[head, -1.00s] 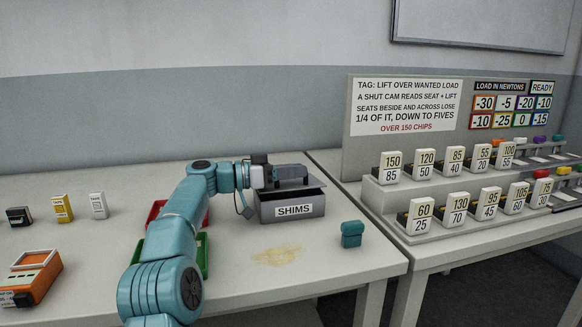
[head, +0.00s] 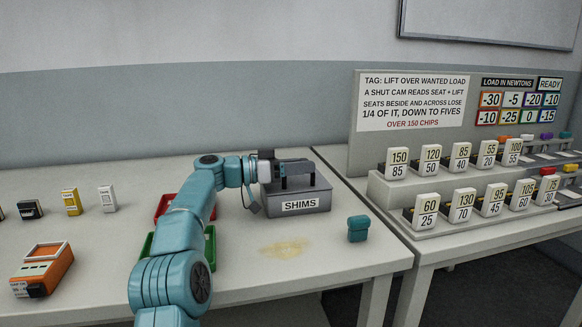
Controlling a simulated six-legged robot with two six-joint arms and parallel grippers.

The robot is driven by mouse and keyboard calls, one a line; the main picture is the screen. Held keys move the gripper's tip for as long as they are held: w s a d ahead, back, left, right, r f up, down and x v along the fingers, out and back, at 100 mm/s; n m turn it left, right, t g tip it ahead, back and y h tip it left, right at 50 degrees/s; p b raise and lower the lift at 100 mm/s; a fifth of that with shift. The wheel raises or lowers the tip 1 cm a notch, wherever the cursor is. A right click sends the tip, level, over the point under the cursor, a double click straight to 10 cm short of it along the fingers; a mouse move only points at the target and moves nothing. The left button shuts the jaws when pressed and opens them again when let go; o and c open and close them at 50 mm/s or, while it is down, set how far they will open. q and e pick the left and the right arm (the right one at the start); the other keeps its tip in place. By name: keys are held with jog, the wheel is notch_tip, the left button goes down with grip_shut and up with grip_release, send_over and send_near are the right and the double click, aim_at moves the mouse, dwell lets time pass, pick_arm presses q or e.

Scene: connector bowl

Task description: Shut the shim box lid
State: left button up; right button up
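The grey shim box (head: 322,200), with a SHIMS label on its front, stands on the left table near its right edge. Its grey lid (head: 322,183) lies flat over the top, and the dark inside no longer shows. My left gripper (head: 290,172) is at the top of the box, its arm coming in from the left. Dark upright parts and a grey bar there stand over the lid. I cannot tell fingers from handle, whether they touch, or whether the gripper is open. My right gripper is not in view.
Red (head: 165,204) and green (head: 210,248) trays lie partly behind my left arm. A teal block (head: 358,229) stands right of a yellowish stain (head: 285,247). An orange device (head: 42,268) is at left. The right table holds a numbered rack (head: 405,200).

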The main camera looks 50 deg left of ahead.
pick_arm(q)
jog(key=p+v, duration=0.1)
jog(key=v, duration=1.5)
jog(key=shift+p, duration=0.3)
jog(key=shift+s, duration=0.1)
